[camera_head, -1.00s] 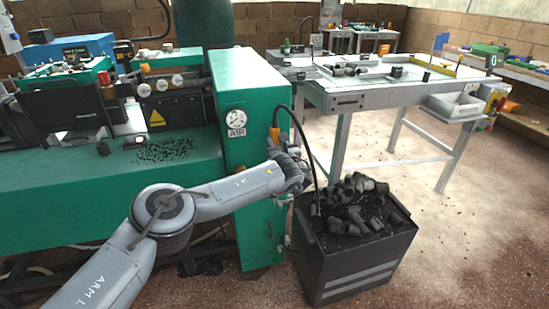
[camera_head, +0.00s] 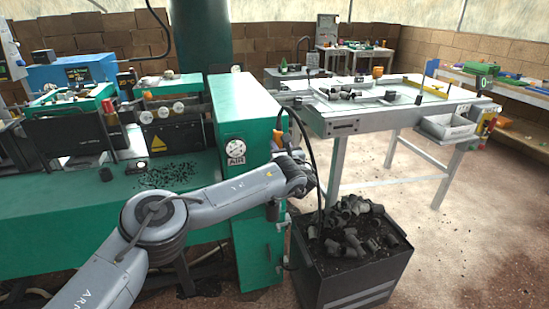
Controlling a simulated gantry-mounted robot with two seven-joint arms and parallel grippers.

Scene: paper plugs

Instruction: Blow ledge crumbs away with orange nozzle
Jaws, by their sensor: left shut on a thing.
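The orange nozzle (camera_head: 278,138) is at my left gripper (camera_head: 295,174), beside the front right corner of the green cabinet (camera_head: 259,190). The left gripper is shut on the nozzle; its fingers are small and partly hidden. A black hose (camera_head: 312,150) arches from the nozzle and drops toward the dark bin. Black crumbs (camera_head: 165,175) lie scattered on the green ledge (camera_head: 85,208), left of the cabinet and well away from the nozzle. My right gripper is not in view.
A dark bin (camera_head: 352,288) full of grey pipe pieces stands right of the cabinet. An AIR gauge (camera_head: 236,149) is on the cabinet face. Behind the crumbs is a machine with a yellow warning triangle (camera_head: 158,143). A grey worktable (camera_head: 385,118) stands at the right.

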